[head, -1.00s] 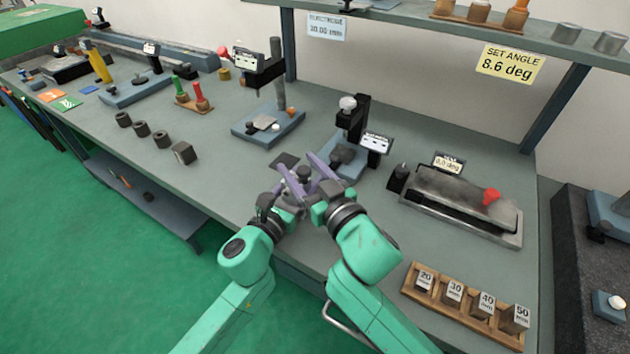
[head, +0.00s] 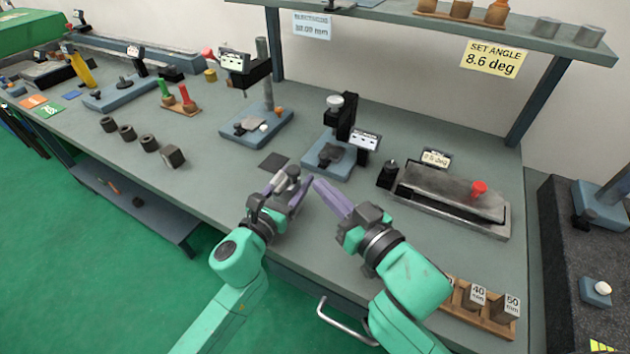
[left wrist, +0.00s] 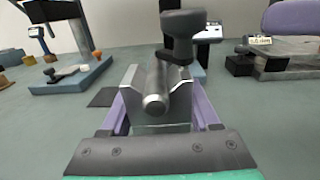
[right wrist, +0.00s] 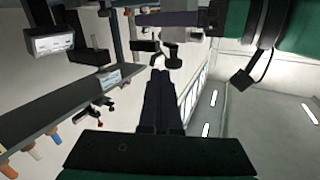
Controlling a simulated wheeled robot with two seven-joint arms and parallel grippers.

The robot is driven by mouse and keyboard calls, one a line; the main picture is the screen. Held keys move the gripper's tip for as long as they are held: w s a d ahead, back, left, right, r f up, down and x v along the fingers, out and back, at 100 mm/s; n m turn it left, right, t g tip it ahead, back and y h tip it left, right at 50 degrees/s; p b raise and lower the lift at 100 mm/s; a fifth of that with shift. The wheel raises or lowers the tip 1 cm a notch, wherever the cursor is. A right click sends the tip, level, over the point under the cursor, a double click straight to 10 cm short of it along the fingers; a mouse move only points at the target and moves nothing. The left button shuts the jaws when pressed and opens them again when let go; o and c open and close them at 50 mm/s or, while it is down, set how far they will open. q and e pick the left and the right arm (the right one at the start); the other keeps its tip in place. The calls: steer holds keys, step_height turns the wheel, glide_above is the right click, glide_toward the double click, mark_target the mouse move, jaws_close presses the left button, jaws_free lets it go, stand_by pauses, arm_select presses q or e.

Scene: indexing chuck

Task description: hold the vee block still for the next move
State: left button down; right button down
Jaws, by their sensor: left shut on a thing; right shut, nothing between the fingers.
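The grey vee block (left wrist: 131,84) sits between the purple fingers of my left gripper (left wrist: 160,112) in the left wrist view. A round metal bar (left wrist: 155,104) lies in its groove, and a dark clamp knob (left wrist: 184,24) stands above it. In the head view my left gripper (head: 284,190) is shut on the vee block (head: 287,178) over the bench's front part; the fingers partly hide the block. My right gripper (head: 317,182) is shut and empty, its tips apart from the block on its right. Its closed fingers (right wrist: 160,90) also show dark in the right wrist view.
A dark square pad (head: 273,161) lies just behind the left gripper. A blue-based gauge stand (head: 257,129) and another blue-based instrument (head: 328,160) stand farther back. A wooden rack of marked blocks (head: 490,318) is at front right.

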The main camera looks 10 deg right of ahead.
mark_target(293, 173)
steer(key=w+d+r+m+g+h, duration=0.2)
steer(key=w+d+r+m+g, duration=0.3)
steer(key=w+d+r+m, duration=0.4)
steer(key=s+a+f+n+g, duration=0.1)
steer(key=s+a+n+g, duration=0.1)
steer(key=s+n+g, duration=0.4)
steer(key=w+a+f+n, duration=0.1)
steer(key=w+a+f, duration=0.3)
steer(key=a+f, duration=0.4)
steer(key=shift+a, duration=0.65)
steer(key=shift+w, duration=0.1)
